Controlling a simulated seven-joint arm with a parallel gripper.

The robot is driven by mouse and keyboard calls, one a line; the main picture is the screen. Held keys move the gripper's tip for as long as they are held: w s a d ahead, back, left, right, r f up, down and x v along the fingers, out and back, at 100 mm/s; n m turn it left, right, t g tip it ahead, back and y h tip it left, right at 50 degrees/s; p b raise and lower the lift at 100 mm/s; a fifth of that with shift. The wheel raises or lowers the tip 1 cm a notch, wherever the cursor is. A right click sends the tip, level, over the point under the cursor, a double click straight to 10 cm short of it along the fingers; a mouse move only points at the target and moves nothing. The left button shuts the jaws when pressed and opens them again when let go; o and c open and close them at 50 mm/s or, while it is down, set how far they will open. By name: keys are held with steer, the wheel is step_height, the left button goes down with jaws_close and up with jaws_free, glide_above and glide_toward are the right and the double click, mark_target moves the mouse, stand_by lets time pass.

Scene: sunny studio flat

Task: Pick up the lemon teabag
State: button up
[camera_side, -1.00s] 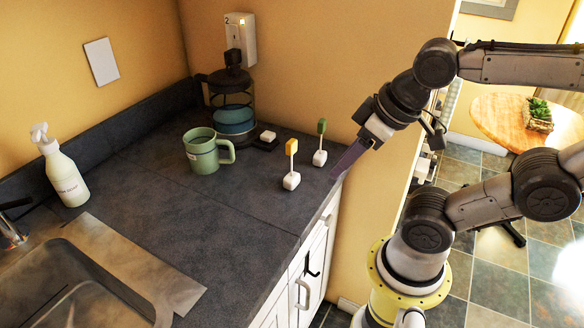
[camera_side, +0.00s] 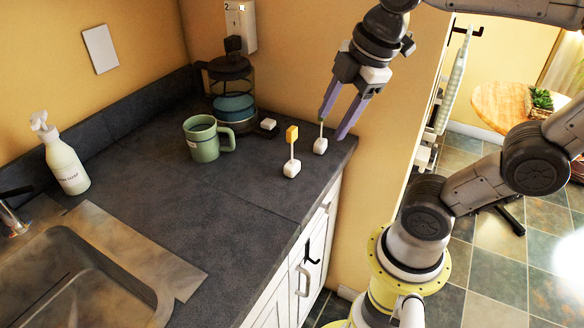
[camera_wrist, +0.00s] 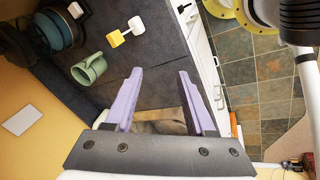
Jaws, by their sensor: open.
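The lemon teabag is likely the one with a yellow tag (camera_side: 291,135) on a thin stick above a white block (camera_side: 291,169), upright on the counter. Its yellow tag (camera_wrist: 115,38) also shows in the wrist view, ahead and left of the fingers. A second white block (camera_side: 320,146) stands behind it to the right; its green tag is hidden behind my gripper. My gripper (camera_side: 331,127) is open and empty, with purple fingers pointing down above that second block. In the wrist view my gripper (camera_wrist: 160,72) has nothing between its fingertips.
A green mug (camera_side: 204,142) stands left of the teabags, with a French press (camera_side: 232,105) behind it. A small white block (camera_side: 268,124) lies nearby. The counter's front middle is clear.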

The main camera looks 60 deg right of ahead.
steer(key=w+d+r+n+g, duration=0.2)
steer(key=w+d+n, duration=0.1)
steer(key=w+n, duration=0.35)
steer(key=g, duration=0.2)
glide_above(292, 128)
step_height(292, 128, down, 4)
steer(key=shift+d+r+m, duration=0.1)
steer(key=shift+r+m, duration=0.1)
steer(key=shift+m, duration=0.05)
step_height(292, 128, down, 7)
steer(key=shift+a+f, duration=0.2)
steer(key=shift+f, duration=3)
jaws_close()
